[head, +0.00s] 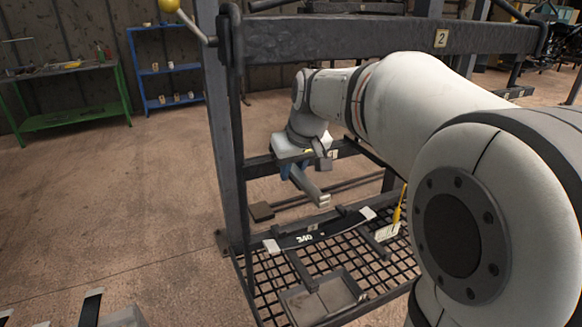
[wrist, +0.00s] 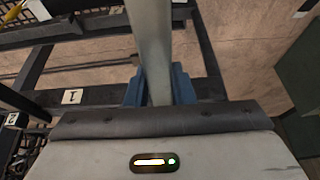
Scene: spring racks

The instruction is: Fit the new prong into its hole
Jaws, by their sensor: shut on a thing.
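My gripper (head: 294,172) is inside the dark rack frame, above its mesh shelf. In the wrist view, its blue fingers (wrist: 159,90) are shut on a grey metal bar, the prong (wrist: 156,42), which runs away from the hand between them. The prong also shows in the head view (head: 310,187), sloping down to the right to a pale end. The rack's lower crossbeam (head: 262,165) passes close by the hand. I cannot make out the prong's hole in either view, nor whether the prong touches the rack.
The top beam (head: 300,38) carries a plate marked 2. A black leaf piece marked 340 (head: 322,231), a shallow tray (head: 318,298) and a yellow-handled tool (head: 398,212) lie on the mesh shelf. A green bench (head: 75,122) and blue shelf (head: 168,70) stand far left. Floor between is clear.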

